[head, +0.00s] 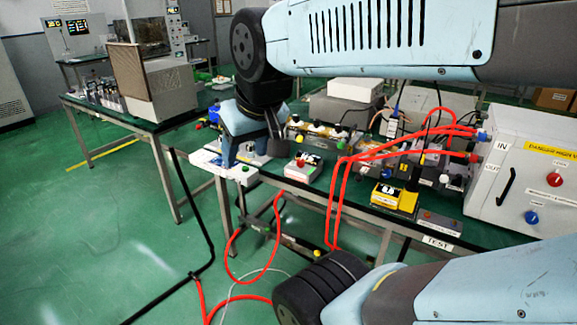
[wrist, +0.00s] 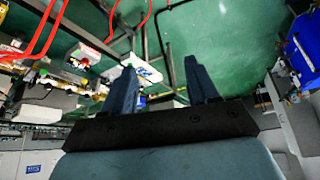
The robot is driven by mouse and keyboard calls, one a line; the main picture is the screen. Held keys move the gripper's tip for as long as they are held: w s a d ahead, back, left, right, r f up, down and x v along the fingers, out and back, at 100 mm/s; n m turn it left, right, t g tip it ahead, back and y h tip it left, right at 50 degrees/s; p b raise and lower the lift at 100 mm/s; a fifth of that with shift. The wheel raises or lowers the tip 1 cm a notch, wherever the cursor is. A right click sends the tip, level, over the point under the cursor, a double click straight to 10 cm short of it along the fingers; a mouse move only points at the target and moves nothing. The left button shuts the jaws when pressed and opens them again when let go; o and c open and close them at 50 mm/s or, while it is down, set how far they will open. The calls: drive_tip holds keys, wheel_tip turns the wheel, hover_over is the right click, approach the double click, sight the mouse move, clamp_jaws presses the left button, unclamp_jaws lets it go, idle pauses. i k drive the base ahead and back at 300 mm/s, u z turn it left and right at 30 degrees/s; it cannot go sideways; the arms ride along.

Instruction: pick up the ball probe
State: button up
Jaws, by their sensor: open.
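My gripper (head: 252,152) hangs at the front left corner of the right-hand green table, over a white board (head: 238,174). In the wrist view my gripper (wrist: 160,68) has its two dark fingers spread apart, with nothing held between them. The white board (wrist: 141,68) shows behind the left finger there. I cannot tell which of the small items on the table is the ball probe; it may be hidden behind my gripper and arm.
Red cables (head: 343,190) run across the table and down to the floor. A yellow meter (head: 393,196) and a white meter box (head: 303,167) stand near the front edge. A grey control cabinet (head: 530,175) is at right. Green floor (head: 90,240) at left is mostly clear.

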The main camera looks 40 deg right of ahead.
sight(413, 186)
drive_tip(key=u, duration=0.75)
drive_tip(key=i, duration=0.1)
drive_tip(key=z, duration=2.65)
drive_tip(key=k, duration=0.55)
drive_tip(key=z, duration=0.15)
drive_tip(key=i, duration=0.55)
drive_tip(key=u, duration=0.05)
